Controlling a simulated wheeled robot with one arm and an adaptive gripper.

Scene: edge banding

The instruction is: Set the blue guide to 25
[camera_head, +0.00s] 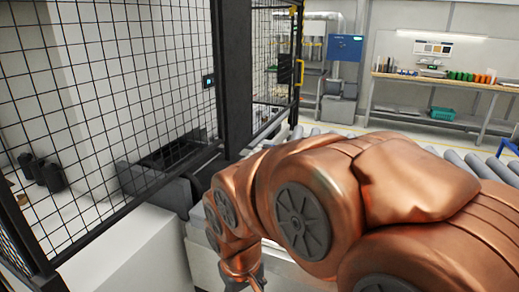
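No guide that I can make out as the blue one shows in the head view, and no scale or number 25 is readable. My copper-coloured arm fills the lower middle and right and hides much of what lies behind it. Its wrist bends down to the bottom edge, where a dark part of my gripper (243,284) just shows. The fingers are cut off by the frame edge or hidden, so I cannot tell whether they are open or shut, or what is near them.
A black mesh fence (100,90) with a thick dark post (232,75) stands at left and centre. A white cabinet (135,255) is at lower left. A roller conveyor (455,160) runs behind my arm. A workbench (440,82) and a blue panel (345,47) are at the back.

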